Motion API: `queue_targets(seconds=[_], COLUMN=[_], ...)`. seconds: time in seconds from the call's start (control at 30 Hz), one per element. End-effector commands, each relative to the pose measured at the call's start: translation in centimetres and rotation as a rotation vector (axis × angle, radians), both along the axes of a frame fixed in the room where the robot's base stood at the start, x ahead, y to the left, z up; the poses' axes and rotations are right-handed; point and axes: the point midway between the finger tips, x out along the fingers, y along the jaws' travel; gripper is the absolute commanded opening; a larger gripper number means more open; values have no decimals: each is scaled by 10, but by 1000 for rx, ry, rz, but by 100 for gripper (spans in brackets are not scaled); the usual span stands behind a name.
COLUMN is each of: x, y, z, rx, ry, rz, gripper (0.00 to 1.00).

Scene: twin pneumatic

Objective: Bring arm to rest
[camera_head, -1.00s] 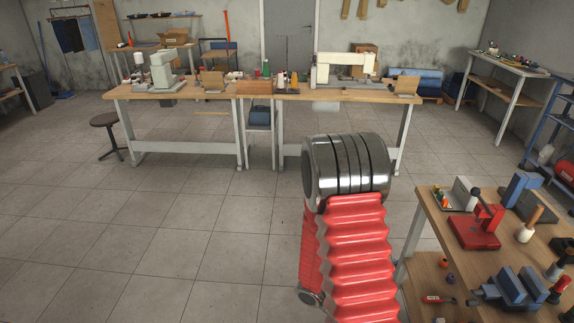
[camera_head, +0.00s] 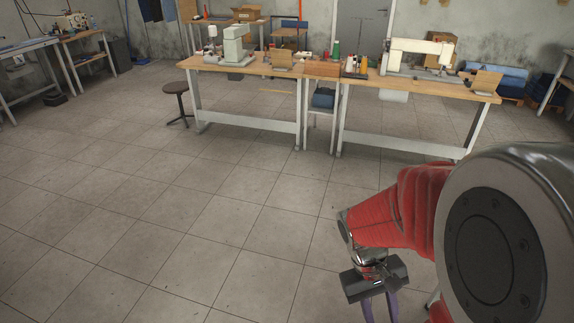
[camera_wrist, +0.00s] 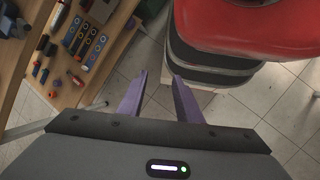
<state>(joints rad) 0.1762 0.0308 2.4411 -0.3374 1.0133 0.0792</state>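My arm, with red ribbed sleeves and grey metal joints, is bent at the lower right of the head view. My gripper (camera_head: 379,308) hangs from it, pointing down over the tiled floor, with its purple fingers partly cut off by the lower edge. In the wrist view my gripper (camera_wrist: 160,75) has its two purple fingers apart, with nothing between them but floor behind. It is open and empty.
A long wooden workbench (camera_head: 245,70) with sewing machines stands at the back, with a round stool (camera_head: 176,88) by its left end. Wooden shelving (camera_wrist: 65,85) with small parts is close at left in the wrist view. The floor (camera_head: 170,230) at left and centre is clear.

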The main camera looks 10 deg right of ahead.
Motion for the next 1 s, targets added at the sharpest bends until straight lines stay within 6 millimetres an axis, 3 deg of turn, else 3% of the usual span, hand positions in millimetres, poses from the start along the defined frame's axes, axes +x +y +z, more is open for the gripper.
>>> queue_targets(seconds=[0.5,1.0], x=[39,43], y=[59,102], z=[71,152], rx=[131,217], ry=[-394,-718], rz=[0,30], gripper=[32,32])
